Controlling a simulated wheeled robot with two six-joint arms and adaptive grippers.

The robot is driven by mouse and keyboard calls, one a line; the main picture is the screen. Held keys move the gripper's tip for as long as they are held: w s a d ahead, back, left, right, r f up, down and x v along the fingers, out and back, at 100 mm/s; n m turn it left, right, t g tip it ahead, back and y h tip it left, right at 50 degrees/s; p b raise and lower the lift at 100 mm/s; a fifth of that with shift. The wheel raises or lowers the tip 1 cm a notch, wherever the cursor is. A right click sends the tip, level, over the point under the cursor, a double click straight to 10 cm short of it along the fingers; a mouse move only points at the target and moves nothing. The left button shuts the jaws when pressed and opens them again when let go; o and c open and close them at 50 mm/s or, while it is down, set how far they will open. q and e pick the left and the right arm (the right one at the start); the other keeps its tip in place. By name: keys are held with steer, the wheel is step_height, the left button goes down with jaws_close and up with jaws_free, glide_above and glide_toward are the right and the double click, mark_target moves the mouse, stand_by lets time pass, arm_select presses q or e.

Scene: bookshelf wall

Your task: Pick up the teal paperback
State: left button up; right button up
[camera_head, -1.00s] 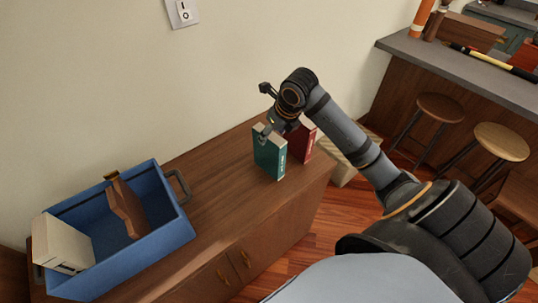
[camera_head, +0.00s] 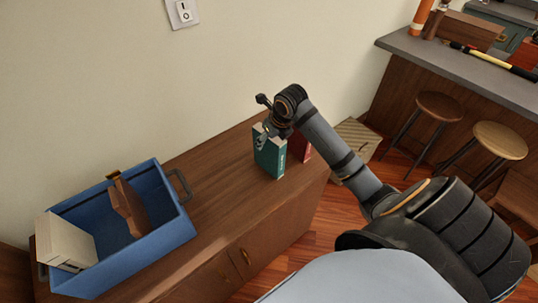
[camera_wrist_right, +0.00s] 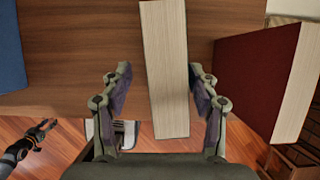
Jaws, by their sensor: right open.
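The teal paperback (camera_head: 268,154) stands upright on the wooden cabinet top. In the right wrist view its pale page edge (camera_wrist_right: 165,70) faces the camera. My right gripper (camera_head: 262,138) is over its top. In the right wrist view my right gripper (camera_wrist_right: 160,88) is open, one finger on each side of the book. The right finger is very close to the book; I cannot tell if it touches. My left gripper (camera_wrist_right: 45,128) shows small at the lower left of the right wrist view, too small to read its jaws.
A dark red book (camera_head: 300,147) stands right of the teal one, also in the right wrist view (camera_wrist_right: 255,75). A blue crate (camera_head: 165,235) at the left holds a brown object (camera_head: 126,207) and a cream book (camera_head: 64,243). Cabinet top (camera_head: 215,190) between crate and books is clear.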

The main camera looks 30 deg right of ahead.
steer(key=shift+f, duration=0.1)
jaws_close()
stand_by(0.5)
